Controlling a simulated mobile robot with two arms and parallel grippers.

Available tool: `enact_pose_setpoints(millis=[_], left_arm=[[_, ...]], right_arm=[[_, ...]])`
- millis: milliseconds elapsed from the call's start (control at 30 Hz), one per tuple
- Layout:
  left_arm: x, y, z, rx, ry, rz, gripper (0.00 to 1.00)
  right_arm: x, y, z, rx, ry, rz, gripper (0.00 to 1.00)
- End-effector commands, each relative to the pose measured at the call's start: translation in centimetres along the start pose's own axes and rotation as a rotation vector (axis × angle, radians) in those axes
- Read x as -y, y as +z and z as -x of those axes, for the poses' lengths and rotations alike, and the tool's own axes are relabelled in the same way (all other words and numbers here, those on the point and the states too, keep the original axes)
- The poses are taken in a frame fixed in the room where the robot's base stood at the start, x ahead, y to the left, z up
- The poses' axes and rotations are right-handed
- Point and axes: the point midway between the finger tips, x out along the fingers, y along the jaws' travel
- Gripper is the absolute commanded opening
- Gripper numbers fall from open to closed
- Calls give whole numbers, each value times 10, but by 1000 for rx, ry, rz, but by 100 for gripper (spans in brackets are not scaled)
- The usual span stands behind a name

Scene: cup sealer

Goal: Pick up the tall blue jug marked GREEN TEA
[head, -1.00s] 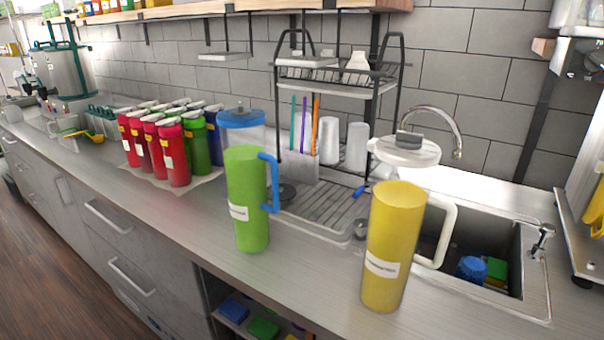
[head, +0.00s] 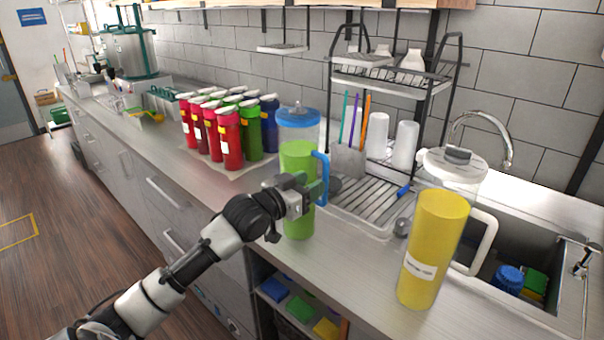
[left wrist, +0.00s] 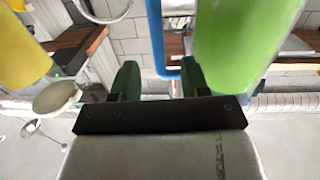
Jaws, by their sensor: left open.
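The tall jug (head: 299,222) has a blue lid and handle and a green body. It stands upright on the counter. Its label is hidden behind my left gripper (head: 314,190), which is open in front of the jug at handle height. In the left wrist view the open fingers (left wrist: 159,80) have the blue handle (left wrist: 156,35) lined up between them, and the green body (left wrist: 243,40) is at the right. I cannot tell how deep the handle sits between the fingers. My right gripper is not in view.
A yellow jug (head: 433,240) with a white handle stands to the right, beside the sink (head: 530,240). Several red, green and blue bottles (head: 230,140) stand behind left. A drying rack (head: 385,85) with cups is behind the blue-lidded jug. The front counter between the jugs is clear.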

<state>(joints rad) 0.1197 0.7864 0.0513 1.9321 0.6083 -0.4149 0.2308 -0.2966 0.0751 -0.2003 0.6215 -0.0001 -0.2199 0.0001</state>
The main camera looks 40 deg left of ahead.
Motion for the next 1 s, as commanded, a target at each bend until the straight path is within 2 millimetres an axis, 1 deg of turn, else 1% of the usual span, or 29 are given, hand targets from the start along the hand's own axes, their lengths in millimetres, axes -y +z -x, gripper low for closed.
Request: enact_pose_setpoints(millis=[167, 333, 400, 500, 767, 1000], left_arm=[[0, -2, -13, 0, 0, 0, 46], [-2, -5, -39, 0, 0, 1, 46], [-1, -3, -48, 0, 0, 1, 46], [-2, -1, -57, 0, 1, -1, 46], [-2, 1, -59, 1, 1, -1, 46], [-2, 1, -59, 1, 1, -2, 9]], right_arm=[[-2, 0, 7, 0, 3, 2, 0], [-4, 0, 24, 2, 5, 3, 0], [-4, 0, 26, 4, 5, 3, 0], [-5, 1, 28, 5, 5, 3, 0], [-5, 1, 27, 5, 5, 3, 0], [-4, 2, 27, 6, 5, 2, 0]])
